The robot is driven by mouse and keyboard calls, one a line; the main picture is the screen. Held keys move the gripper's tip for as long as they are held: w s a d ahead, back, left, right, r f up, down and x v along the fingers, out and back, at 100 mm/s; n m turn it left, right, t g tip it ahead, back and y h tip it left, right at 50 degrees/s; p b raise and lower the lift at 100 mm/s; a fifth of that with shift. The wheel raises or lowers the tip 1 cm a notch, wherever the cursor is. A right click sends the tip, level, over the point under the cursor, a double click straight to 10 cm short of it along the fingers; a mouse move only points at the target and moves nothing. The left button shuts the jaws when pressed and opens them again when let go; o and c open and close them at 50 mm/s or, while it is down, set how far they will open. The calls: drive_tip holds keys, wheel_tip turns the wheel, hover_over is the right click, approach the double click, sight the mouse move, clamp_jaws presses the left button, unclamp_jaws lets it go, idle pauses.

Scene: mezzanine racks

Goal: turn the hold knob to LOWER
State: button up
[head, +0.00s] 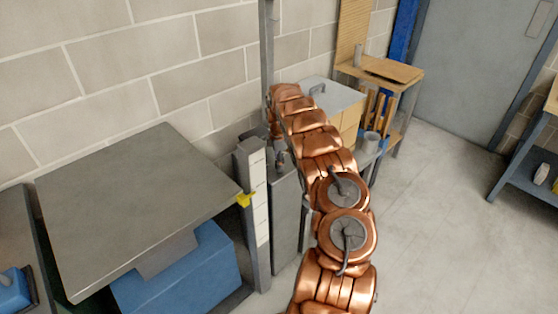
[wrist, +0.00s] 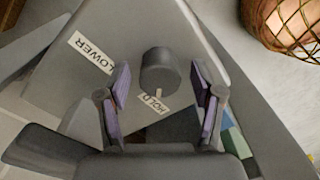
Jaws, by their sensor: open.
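The hold knob (wrist: 160,68) is a dark round knob on a grey panel (wrist: 125,25) in the wrist view. A pale mark on its rim points at the HOLD label (wrist: 153,104). The LOWER label (wrist: 91,52) is on the panel to the left of the knob. My gripper (wrist: 160,72) is open, its purple-padded fingers on either side of the knob with a visible gap at each side. I cannot tell how deep the fingertips reach along it. In the head view my arm largely hides the gripper, and the knob cannot be made out.
A grey platform (head: 130,205) stands at left above a blue block (head: 180,270). Beside it a post carries a white scale (head: 258,195) and a yellow pointer (head: 244,200). A wooden-topped bench (head: 385,70) stands behind my arm. The floor (head: 440,230) at right is clear.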

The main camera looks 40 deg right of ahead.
drive_tip(key=c, duration=1.1)
drive_tip(key=shift+c, duration=0.2)
